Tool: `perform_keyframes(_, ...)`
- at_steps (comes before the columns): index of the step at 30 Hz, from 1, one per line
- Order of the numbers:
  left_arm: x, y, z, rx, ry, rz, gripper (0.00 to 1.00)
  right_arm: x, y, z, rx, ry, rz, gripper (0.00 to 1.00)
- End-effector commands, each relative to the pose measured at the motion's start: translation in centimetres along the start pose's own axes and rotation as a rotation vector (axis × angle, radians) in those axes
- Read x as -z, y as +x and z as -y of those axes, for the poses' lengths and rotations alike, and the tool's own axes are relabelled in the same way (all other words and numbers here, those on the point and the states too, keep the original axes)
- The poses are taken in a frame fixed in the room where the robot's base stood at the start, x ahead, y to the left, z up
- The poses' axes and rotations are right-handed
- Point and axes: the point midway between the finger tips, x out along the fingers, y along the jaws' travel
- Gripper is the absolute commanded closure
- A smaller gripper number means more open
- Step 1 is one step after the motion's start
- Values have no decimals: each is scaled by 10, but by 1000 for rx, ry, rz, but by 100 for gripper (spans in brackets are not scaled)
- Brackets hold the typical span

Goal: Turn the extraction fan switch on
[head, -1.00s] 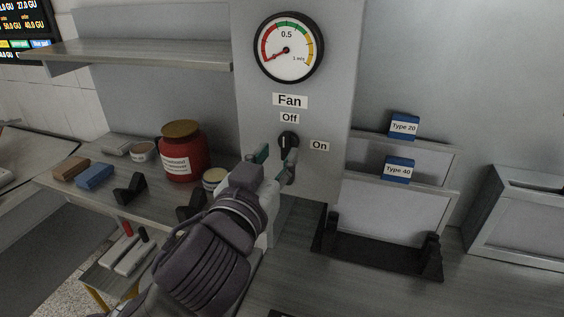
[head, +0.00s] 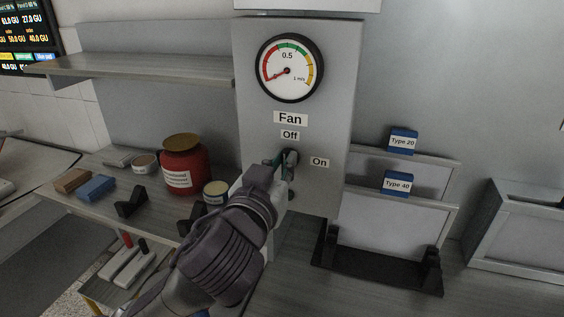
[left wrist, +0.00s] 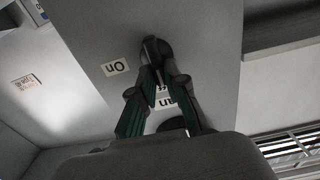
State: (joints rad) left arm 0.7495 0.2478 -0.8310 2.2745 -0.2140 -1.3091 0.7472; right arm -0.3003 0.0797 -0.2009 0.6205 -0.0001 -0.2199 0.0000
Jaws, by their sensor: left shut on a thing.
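The fan switch is a dark rotary knob (head: 291,157) on the grey fan panel (head: 330,100), below the "Off" label (head: 290,135) and left of the "On" label (head: 319,162). My left gripper (head: 284,163) is at the panel, shut on the knob. In the left wrist view the fingertips (left wrist: 160,80) close around the knob (left wrist: 152,47), and the "On" label (left wrist: 115,67) appears upside down beside them. The gripper hides part of the knob, so I cannot tell exactly where it points. My right gripper is out of view.
A round gauge (head: 289,69) above the "Fan" label has its needle at the low red end. A red jar (head: 184,172) and small items stand on the bench at left. Framed boards (head: 390,222) with blue tags stand at right. An upper shelf (head: 140,67) juts out at left.

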Motion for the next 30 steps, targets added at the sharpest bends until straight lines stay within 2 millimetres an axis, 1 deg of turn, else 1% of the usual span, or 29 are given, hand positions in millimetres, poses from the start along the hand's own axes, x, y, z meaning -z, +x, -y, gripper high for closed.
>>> perform_keyframes(8, 1, 0, 0, 0, 39, 1, 100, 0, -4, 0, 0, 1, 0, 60)
perform_keyframes(14, 1, 0, -2, 1, 145, 3, 100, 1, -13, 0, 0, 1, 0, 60)
perform_keyframes(30, 0, 0, -7, 0, 641, 4, 100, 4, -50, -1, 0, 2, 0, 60)
